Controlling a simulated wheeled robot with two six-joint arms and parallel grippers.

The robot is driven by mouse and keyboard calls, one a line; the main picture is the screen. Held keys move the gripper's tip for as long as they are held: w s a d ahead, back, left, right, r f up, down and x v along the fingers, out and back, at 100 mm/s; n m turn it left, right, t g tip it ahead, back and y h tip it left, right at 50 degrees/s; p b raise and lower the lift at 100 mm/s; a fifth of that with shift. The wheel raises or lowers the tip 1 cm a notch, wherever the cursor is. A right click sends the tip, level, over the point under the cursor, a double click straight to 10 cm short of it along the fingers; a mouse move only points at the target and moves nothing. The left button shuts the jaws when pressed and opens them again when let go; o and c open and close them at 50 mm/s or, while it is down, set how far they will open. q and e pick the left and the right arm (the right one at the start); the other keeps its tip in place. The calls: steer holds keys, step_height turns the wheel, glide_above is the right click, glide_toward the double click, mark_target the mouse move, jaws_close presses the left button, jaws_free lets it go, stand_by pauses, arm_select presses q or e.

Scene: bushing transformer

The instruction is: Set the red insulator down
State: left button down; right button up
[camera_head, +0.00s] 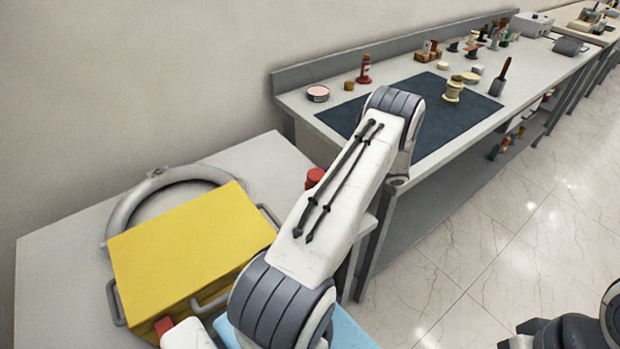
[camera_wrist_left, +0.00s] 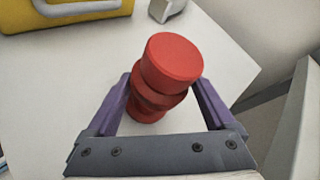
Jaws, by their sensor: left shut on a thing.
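The red insulator (camera_wrist_left: 172,62) is a stepped red cylinder between the purple fingers of my left gripper (camera_wrist_left: 162,84) in the left wrist view. The gripper is shut on its narrower middle. It is over the white table top (camera_wrist_left: 75,85), and I cannot tell whether its base touches the surface. In the head view only a bit of the red insulator (camera_head: 314,177) shows beside my left arm, near the table's right side. My left gripper is hidden behind the arm there.
A yellow case (camera_head: 190,240) with grey handles lies on the near table (camera_head: 60,255), with a grey ring (camera_head: 125,210) behind it. A long bench (camera_head: 295,97) beyond a gap holds a dark mat (camera_head: 430,85), a beige insulator (camera_head: 453,90) and several small parts.

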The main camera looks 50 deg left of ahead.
arm_select(q)
jaws_free()
steer(key=shift+f, duration=0.2)
steer(key=shift+r, duration=0.1)
